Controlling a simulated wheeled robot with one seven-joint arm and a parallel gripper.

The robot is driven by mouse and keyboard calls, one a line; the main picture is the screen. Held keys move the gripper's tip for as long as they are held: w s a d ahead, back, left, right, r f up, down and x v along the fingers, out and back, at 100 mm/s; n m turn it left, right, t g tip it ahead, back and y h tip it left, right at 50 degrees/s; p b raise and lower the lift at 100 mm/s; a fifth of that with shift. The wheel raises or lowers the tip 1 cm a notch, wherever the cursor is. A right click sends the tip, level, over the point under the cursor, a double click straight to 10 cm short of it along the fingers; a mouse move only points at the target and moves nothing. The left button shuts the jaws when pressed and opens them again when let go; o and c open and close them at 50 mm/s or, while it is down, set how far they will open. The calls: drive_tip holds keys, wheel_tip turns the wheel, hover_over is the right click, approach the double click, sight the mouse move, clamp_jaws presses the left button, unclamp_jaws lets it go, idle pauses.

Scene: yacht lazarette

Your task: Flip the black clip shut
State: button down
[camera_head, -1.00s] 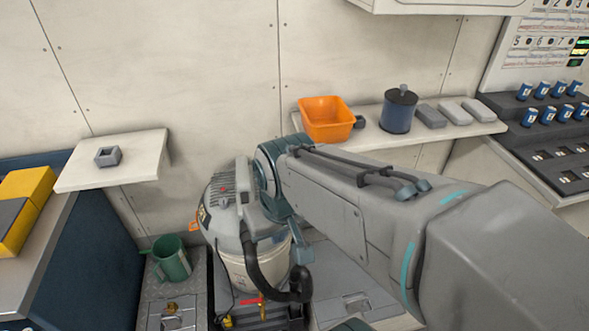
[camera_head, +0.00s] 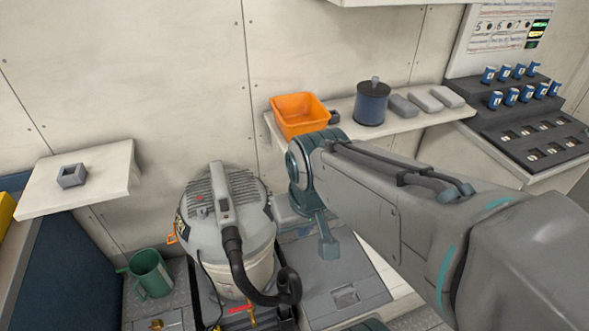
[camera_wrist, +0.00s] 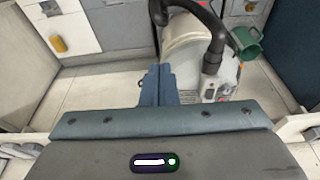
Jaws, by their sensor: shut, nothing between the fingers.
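The grey-topped shop vacuum (camera_head: 240,205) stands on the floor in a dark tray, its black hose (camera_head: 240,262) curling down its front. It also shows in the wrist view (camera_wrist: 186,58), beyond my gripper. An orange clip (camera_head: 172,236) shows on its left side. I cannot clearly make out a black clip in either view. My gripper (camera_wrist: 159,70) is shut and empty, its blue-grey fingers together in front of the vacuum. In the head view, my arm reaches in from the right and ends beside the vacuum.
A green jug (camera_head: 152,274) stands left of the vacuum. A wall shelf (camera_head: 425,122) above right holds an orange bin (camera_head: 300,114), a blue canister (camera_head: 371,103) and grey blocks. A left shelf (camera_head: 105,170) carries a small grey socket. A flat grey hatch (camera_head: 330,280) lies right of the vacuum.

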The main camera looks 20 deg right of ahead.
drive_tip(key=shift+a, duration=0.1)
drive_tip(key=w+d+f+m+t+b, duration=0.1)
drive_tip(key=w+d+f+t+b, duration=0.5)
drive_tip(key=w+f+b, duration=0.4)
drive_tip(key=w+d+f+m+t+b, duration=0.1)
drive_tip(key=w+d+f+t+b, duration=0.5)
drive_tip(key=w+f+b, duration=0.4)
drive_tip(key=shift+d+f+y+b, duration=0.3)
drive_tip(key=shift+d+f+b, duration=0.2)
drive_tip(key=shift+d+b, duration=0.1)
drive_tip(key=shift+w+r+t+p, duration=0.1)
drive_tip(key=shift+r+t+p, duration=0.05)
drive_tip(key=shift+t+p, duration=0.2)
